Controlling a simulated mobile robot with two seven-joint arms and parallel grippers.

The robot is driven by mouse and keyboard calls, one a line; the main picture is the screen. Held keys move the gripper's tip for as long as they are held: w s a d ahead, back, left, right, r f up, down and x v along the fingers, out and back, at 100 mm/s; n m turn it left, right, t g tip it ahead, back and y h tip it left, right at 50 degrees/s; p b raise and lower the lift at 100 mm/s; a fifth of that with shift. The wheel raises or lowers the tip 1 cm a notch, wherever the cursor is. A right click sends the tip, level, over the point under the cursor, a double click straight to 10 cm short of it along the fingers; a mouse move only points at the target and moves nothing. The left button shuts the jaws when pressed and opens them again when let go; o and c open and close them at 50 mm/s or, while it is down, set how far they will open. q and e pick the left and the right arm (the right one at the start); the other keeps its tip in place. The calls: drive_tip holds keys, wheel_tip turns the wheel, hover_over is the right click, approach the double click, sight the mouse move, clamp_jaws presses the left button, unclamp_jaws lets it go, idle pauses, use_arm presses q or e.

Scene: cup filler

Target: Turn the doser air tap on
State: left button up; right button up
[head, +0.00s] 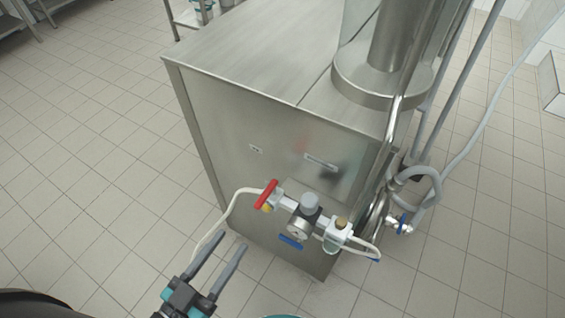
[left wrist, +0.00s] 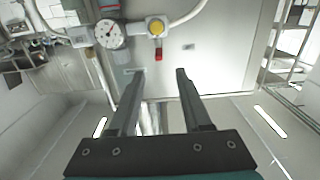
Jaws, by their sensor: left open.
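The air tap with its red lever handle (head: 266,193) sits at the left end of an air line on the steel cabinet's front. In the left wrist view the red handle (left wrist: 158,50) shows beside a yellow part. My left gripper (head: 229,241) is open and empty, below and left of the tap in the head view, with its fingers pointing toward the cabinet. In the left wrist view the open fingers (left wrist: 160,73) point toward the red handle, apart from it. My right gripper is not in view.
A pressure gauge (head: 298,229) and a white filter unit (head: 337,235) sit right of the tap. A pale hose (head: 232,207) curves down left of it. A blue-handled valve (head: 402,222) and pipes are at the cabinet's right. Tiled floor at left is clear.

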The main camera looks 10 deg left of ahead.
use_arm(q)
drive_tip(key=b, duration=0.3)
approach(276, 180)
drive_tip(key=x, duration=0.6)
drive_tip(key=shift+w+f, duration=0.35)
drive_tip(key=shift+w+d, duration=0.25)
drive_tip(key=shift+w, duration=0.45)
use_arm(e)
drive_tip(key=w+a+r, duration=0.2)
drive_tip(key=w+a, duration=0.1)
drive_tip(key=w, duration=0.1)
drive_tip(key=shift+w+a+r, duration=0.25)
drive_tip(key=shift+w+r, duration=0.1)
use_arm(q)
clamp_jaws()
